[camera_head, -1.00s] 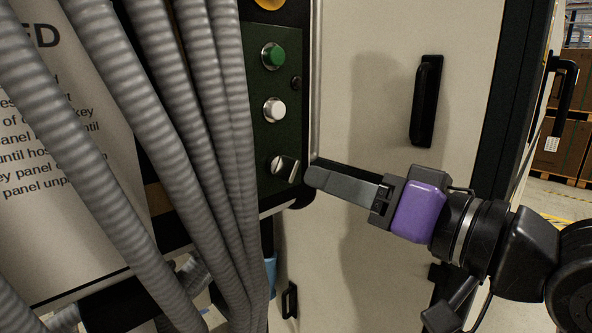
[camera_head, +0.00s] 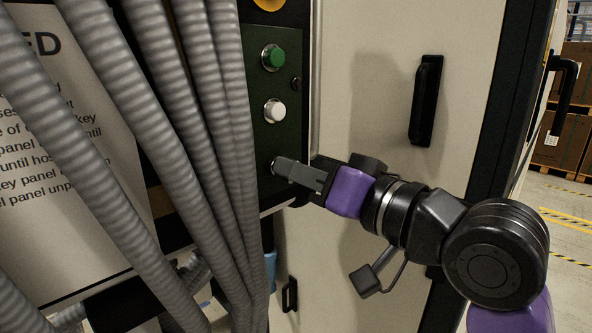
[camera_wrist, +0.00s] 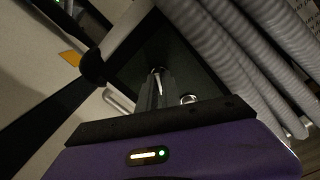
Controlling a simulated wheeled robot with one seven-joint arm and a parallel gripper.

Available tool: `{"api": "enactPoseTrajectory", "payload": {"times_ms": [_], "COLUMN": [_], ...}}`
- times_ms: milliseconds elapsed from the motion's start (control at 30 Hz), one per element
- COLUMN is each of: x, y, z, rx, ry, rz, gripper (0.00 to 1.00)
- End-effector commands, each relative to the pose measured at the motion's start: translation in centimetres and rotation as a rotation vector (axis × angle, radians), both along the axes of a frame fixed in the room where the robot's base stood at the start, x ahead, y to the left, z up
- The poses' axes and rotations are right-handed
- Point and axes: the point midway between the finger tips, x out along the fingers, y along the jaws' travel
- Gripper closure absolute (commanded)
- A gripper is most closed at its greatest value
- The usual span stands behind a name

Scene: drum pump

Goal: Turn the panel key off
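The key switch (camera_head: 274,164) is at the bottom of the dark green control panel, below the white button (camera_head: 274,110). My gripper (camera_head: 281,167) reaches in from the right with its fingertips at the switch and covers most of it. In the wrist view, my gripper's fingers (camera_wrist: 158,88) are close together, with the bright metal panel key (camera_wrist: 157,72) at their tips and seemingly between them. The key's angle is hard to read.
Thick grey corrugated hoses (camera_head: 190,150) hang just left of the panel. A green button (camera_head: 273,57) is above the white one. A cabinet door with a black handle (camera_head: 426,100) stands to the right.

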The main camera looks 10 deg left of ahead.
Motion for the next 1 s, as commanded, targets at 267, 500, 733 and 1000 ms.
{"api": "enactPoseTrajectory", "payload": {"times_ms": [267, 500, 733, 1000], "x": [0.00, -0.01, -0.02, -0.07], "y": [-0.04, -0.05, -0.05, -0.03], "z": [-0.01, -0.10, -0.19, -0.24], "rx": [-0.002, -0.041, -0.138, -0.300], "ry": [-0.002, -0.051, -0.170, -0.365], "rz": [0.000, 0.000, -0.001, -0.002], "gripper": [1.00, 1.00, 1.00, 1.00]}}
